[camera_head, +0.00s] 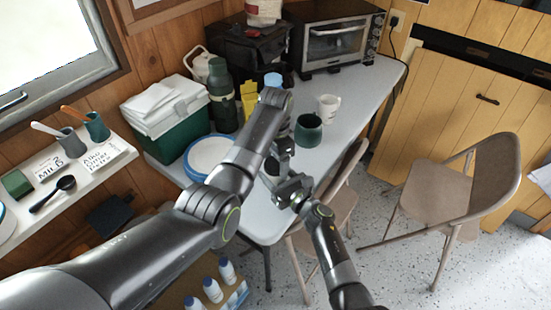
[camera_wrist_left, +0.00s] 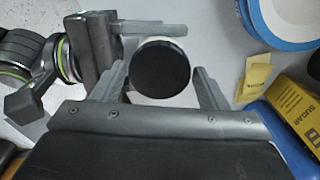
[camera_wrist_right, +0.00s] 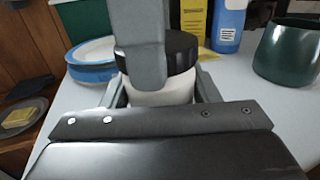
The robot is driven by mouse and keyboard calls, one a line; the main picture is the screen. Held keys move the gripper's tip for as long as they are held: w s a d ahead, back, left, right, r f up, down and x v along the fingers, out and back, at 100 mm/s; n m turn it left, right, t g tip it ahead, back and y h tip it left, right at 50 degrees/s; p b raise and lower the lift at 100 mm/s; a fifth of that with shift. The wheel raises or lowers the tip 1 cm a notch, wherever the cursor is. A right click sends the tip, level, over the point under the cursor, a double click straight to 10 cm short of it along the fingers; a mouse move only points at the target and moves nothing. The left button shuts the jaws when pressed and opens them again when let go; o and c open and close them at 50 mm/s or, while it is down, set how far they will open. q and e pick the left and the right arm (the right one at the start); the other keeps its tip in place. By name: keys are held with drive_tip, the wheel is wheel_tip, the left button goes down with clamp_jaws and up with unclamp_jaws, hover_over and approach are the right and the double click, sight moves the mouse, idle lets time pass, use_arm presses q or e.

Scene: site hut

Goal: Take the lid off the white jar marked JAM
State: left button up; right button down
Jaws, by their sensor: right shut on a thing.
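The white jar (camera_wrist_right: 160,92) stands upright on the table, with a black lid (camera_wrist_right: 183,52) on it. Its marking is not visible, and in the head view the arms mostly hide it. My right gripper (camera_wrist_right: 160,90) is shut on the jar's white body, a finger on each side. My left gripper (camera_wrist_left: 160,72) is above the jar, open, with its fingers on either side of the lid (camera_wrist_left: 161,68) and small gaps showing. One left finger crosses in front of the lid in the right wrist view.
Blue-rimmed plates (camera_head: 191,168) lie left of the jar. A dark green cup (camera_head: 308,132), a white mug (camera_head: 328,108), a yellow box (camera_head: 250,98) and a blue bottle (camera_head: 273,80) stand near. A green cooler (camera_head: 172,135) and a toaster oven (camera_head: 335,42) stand behind. The table's right end is clear.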

use_arm(q)
drive_tip(key=c, duration=0.7)
drive_tip(key=n, duration=0.3)
drive_tip(key=shift+n, duration=0.4)
drive_tip(key=n, duration=0.4)
drive_tip(key=shift+n, duration=0.3)
drive_tip(key=n, duration=0.6)
use_arm(e)
drive_tip(key=shift+f, duration=0.1)
use_arm(q)
drive_tip(key=n, duration=0.5)
drive_tip(key=shift+r, duration=0.1)
drive_tip(key=shift+r, duration=0.2)
drive_tip(key=shift+r, duration=0.9)
